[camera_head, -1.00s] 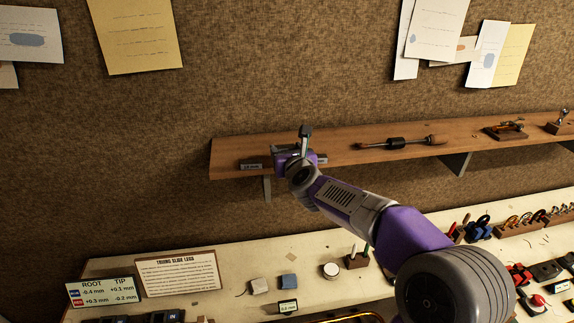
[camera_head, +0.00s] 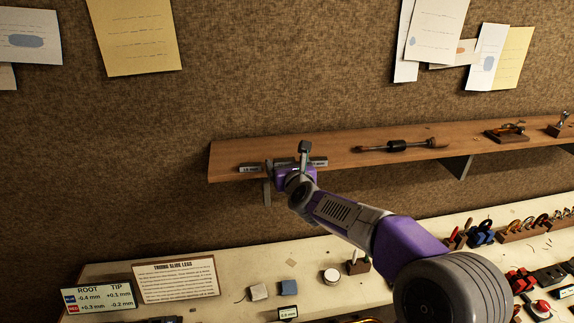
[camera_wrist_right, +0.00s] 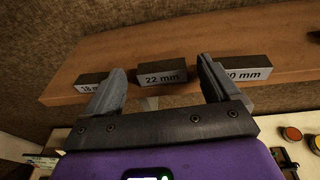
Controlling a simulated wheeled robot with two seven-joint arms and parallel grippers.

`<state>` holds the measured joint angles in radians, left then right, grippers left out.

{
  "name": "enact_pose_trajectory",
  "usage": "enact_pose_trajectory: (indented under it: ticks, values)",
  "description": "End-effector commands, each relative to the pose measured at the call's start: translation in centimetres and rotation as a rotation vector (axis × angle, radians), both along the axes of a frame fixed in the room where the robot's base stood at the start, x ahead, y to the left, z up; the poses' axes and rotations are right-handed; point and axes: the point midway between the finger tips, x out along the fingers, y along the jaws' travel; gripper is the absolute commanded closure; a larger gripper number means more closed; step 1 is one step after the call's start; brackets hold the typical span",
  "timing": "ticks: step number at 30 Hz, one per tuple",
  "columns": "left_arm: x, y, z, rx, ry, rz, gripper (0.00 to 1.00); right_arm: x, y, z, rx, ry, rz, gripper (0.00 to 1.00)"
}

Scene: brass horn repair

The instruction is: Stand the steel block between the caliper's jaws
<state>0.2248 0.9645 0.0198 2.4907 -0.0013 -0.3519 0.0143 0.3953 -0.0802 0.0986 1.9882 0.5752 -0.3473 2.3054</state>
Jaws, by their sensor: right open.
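Steel blocks with size labels stand in a row on the wooden shelf. In the right wrist view the 22 mm block (camera_wrist_right: 162,76) lies in the gap between the fingers of my right gripper (camera_wrist_right: 160,82). The 18 mm block (camera_wrist_right: 91,83) is left of the fingers, and another block (camera_wrist_right: 247,68), its label partly covered, is to the right. My right gripper is open and empty; I cannot tell how far its tips reach beside the 22 mm block. In the head view my right gripper (camera_head: 289,164) hides that block. I cannot make out the caliper. My left gripper is out of view.
The shelf (camera_head: 345,151) also holds a wooden-handled tool (camera_head: 400,145) to the right. Below it, the bench (camera_head: 240,270) carries a sign (camera_head: 176,279), a value card (camera_head: 98,298), small blocks (camera_head: 259,291) and several tools at the right. Brown wall stands behind.

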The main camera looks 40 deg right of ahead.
Motion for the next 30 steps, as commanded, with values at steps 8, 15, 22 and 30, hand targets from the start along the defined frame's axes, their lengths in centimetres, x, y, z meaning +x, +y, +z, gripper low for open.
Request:
enact_pose_trajectory:
  ticks: [8,15,22,30]
  values:
    - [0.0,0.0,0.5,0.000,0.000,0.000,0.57,-0.3,0.1,0.5,-0.002,-0.001,0.000,0.11]
    - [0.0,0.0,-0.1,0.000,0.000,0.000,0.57,-4.2,1.9,1.3,-0.001,-0.003,0.000,0.11]
    - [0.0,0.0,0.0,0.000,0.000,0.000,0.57,-8.0,3.8,2.2,-0.001,-0.003,-0.001,0.11]
    - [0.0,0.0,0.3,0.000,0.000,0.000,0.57,-10.4,5.0,2.7,-0.001,0.000,0.000,0.11]
